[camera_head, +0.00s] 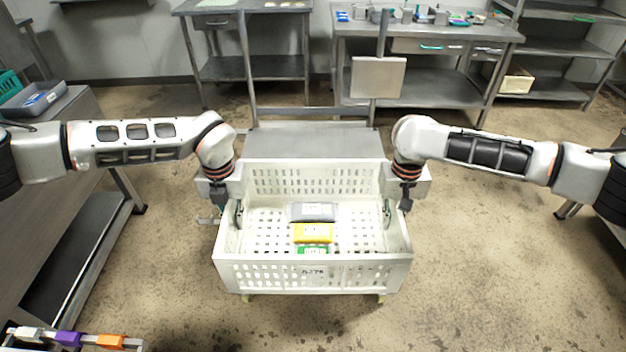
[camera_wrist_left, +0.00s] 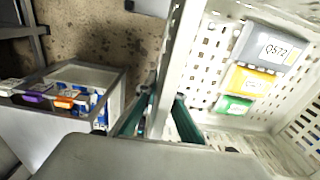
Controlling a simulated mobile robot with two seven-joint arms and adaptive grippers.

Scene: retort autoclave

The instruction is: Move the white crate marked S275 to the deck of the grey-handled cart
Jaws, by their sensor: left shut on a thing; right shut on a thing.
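The white perforated crate (camera_head: 312,272) is in the middle of the head view, with a small front label too blurred to read surely. It holds a grey packet (camera_head: 312,212), a yellow packet (camera_head: 313,233) and a green packet (camera_head: 313,250). My left gripper (camera_head: 229,212) is shut on its left wall, also seen in the left wrist view (camera_wrist_left: 158,122). My right gripper (camera_head: 396,210) is shut on its right wall. The cart's grey deck (camera_head: 315,143) shows behind the crate, and casters show below its front. I cannot tell whether the crate rests on the deck.
A steel bench (camera_head: 60,215) stands at the left. A worktable with small items (camera_head: 430,45) and another steel table (camera_head: 245,70) stand at the back. A bin with coloured items (camera_wrist_left: 75,100) is beside the crate in the left wrist view. The floor in front and right is open.

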